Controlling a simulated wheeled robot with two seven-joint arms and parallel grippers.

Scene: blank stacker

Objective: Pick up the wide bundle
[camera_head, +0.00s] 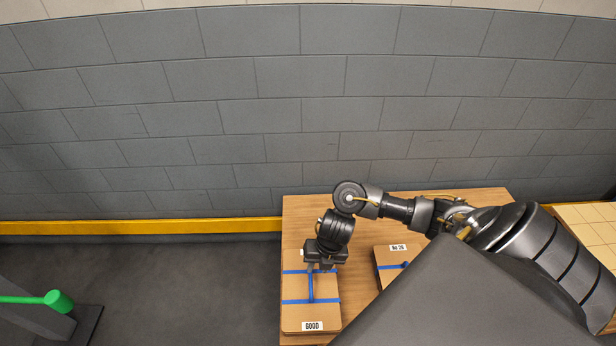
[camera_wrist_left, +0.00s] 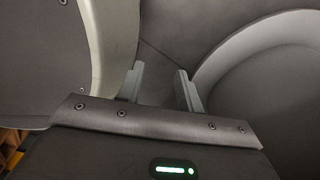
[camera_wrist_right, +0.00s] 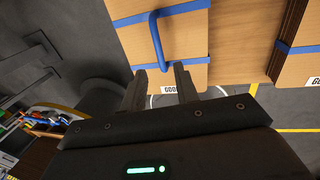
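A cardboard bundle (camera_head: 325,287) with blue straps, a raised blue handle (camera_head: 311,288) and a "GOOD" label lies at the left of the wooden table. My right gripper (camera_head: 320,265) hangs over its far part, near the handle. In the right wrist view its fingers (camera_wrist_right: 160,68) are apart, with the bundle (camera_wrist_right: 188,65) and the handle (camera_wrist_right: 158,42) beyond the tips. A second strapped bundle (camera_head: 385,263) lies to the right, partly hidden by my arm. The frames do not settle which bundle is the wide one. My left gripper (camera_wrist_left: 160,70) is open and empty.
The wooden table (camera_head: 358,276) shows bare between the bundles. A grey block wall (camera_head: 250,110) with a yellow strip (camera_head: 140,227) stands behind. A paler top (camera_head: 590,218) shows at the right edge.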

